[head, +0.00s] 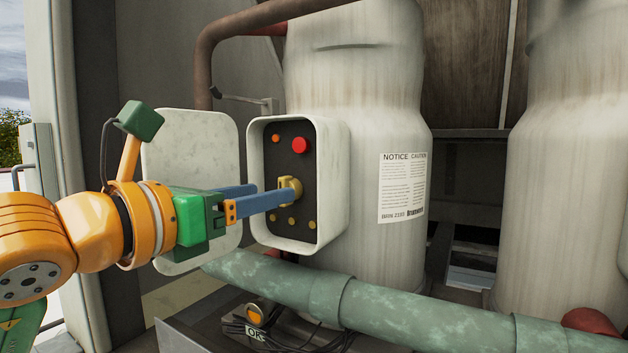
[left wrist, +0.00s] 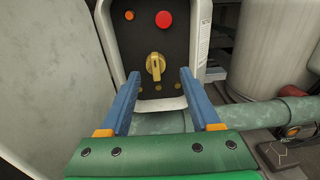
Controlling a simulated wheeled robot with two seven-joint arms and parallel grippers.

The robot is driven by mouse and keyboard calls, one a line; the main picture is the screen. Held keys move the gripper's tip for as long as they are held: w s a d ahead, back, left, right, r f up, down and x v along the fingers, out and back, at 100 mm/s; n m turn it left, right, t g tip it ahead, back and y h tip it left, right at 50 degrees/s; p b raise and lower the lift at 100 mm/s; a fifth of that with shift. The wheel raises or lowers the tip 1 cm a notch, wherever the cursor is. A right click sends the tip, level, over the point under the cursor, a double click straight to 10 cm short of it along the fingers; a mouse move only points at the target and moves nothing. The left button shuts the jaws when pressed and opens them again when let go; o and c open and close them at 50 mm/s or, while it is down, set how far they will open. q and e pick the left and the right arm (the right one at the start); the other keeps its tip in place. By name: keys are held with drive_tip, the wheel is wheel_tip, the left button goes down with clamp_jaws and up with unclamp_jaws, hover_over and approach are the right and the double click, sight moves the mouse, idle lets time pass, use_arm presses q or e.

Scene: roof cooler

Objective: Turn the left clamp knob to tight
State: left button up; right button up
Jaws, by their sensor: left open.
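A yellow knob (head: 291,188) sits on the dark panel inside an open white box on the front of a pale tank. It is the only large knob in view, and I see no marking that names it the left clamp knob. In the left wrist view the knob (left wrist: 155,66) stands upright, just ahead of and between the blue fingertips. My left gripper (head: 276,196) is open, its fingers reaching into the box mouth. I cannot tell whether a finger touches the knob. My right gripper is not in view.
The box rim (head: 341,190) surrounds the panel, and its open door (head: 190,135) stands at the left behind my gripper. A red button (head: 299,145) and an orange one (head: 276,139) lie above the knob. A green pipe (head: 400,308) runs below the box.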

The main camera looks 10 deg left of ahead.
sight(281, 181)
use_arm(q)
drive_tip(key=shift+w+r+y, duration=0.25)
drive_tip(key=shift+w+y, duration=0.05)
drive_tip(key=shift+w, duration=0.25)
drive_tip(key=p+x, duration=0.1)
drive_tip(key=x, duration=0.1)
drive_tip(key=p+x, duration=0.1)
drive_tip(key=p, duration=0.1)
drive_tip(key=shift+w+d+r, duration=0.15)
drive_tip(key=shift+w+r, duration=0.2)
drive_tip(key=shift+w, duration=0.05)
drive_tip(key=shift+w+d+f, duration=0.1)
drive_tip(key=shift+w+f, duration=0.05)
drive_tip(key=shift+w, duration=0.1)
drive_tip(key=shift+s, duration=0.2)
drive_tip(key=c, duration=0.5)
clamp_jaws()
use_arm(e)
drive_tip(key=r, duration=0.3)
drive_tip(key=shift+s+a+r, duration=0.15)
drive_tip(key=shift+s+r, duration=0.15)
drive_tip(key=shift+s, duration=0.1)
